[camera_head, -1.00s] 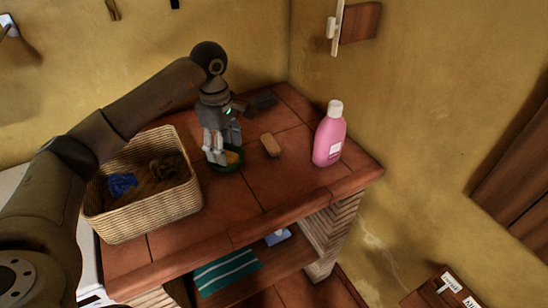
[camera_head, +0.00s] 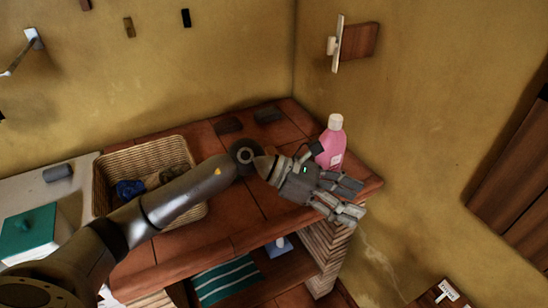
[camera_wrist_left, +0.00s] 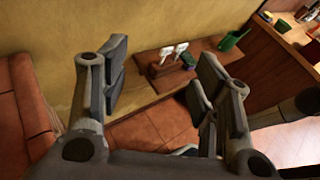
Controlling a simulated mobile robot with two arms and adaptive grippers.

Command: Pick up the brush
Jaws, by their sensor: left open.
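I cannot make out a clear brush in the views now. A small tan block, perhaps the brush, showed on the counter earlier; that spot is now behind my left arm. My left gripper (camera_head: 352,201) is over the counter's front right corner, in front of the pink bottle (camera_head: 331,148). Its fingers point right and toward the camera. In the left wrist view its fingers (camera_wrist_left: 160,80) are spread with nothing between them. The green dish with a yellow item seen earlier is also hidden. My right gripper is not in view.
A wicker basket (camera_head: 101,190) with a blue cloth stands on the tiled counter (camera_head: 240,204). A striped towel (camera_head: 226,280) is on the lower shelf. The wrist view shows a low wooden bench (camera_wrist_left: 150,74) across the floor.

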